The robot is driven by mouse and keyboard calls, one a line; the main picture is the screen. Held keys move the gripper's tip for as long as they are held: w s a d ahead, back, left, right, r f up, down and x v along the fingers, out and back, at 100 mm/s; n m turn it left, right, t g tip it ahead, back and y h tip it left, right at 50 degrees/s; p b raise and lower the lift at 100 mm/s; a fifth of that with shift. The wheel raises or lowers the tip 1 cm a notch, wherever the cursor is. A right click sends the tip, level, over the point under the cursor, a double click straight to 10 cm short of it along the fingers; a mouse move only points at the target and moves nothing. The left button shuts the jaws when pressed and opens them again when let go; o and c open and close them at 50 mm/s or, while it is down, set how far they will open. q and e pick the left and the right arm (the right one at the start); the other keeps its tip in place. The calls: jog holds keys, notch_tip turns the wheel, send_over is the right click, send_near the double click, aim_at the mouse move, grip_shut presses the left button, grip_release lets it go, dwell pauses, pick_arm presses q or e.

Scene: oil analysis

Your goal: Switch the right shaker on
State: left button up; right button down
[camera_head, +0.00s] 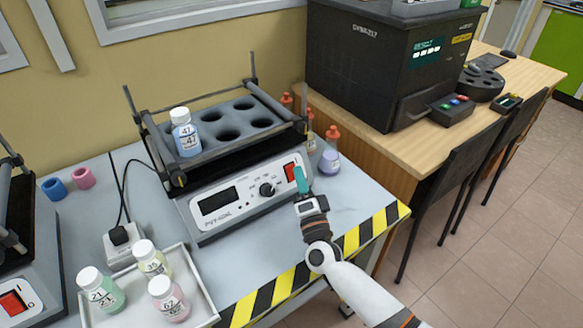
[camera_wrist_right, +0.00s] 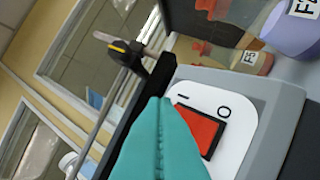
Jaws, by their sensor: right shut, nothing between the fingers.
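The right shaker (camera_head: 188,203) stands on the grey table, with a black holed rack on top and a bottle labelled 47 (camera_head: 186,134) in one hole. Its front panel has a dark display, a knob and a red power switch (camera_head: 290,171). In the right wrist view the red switch (camera_wrist_right: 205,131) sits on a white plate marked I and O. My right gripper (camera_head: 301,180) is shut and empty, its teal fingertips close in front of the switch. In the wrist view the fingers (camera_wrist_right: 158,135) cover the switch's left edge; I cannot tell whether they touch it. My left gripper is not in view.
A second shaker (camera_head: 40,270) with a red switch stands at the left. A white tray (camera_head: 200,290) holds three bottles in front. Several small flasks (camera_head: 330,160) stand right of the right shaker. A striped edge (camera_head: 375,231) bounds the table.

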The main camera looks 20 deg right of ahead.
dwell(0.7)
jog(key=shift+w+f, duration=0.2)
jog(key=shift+w, duration=0.15)
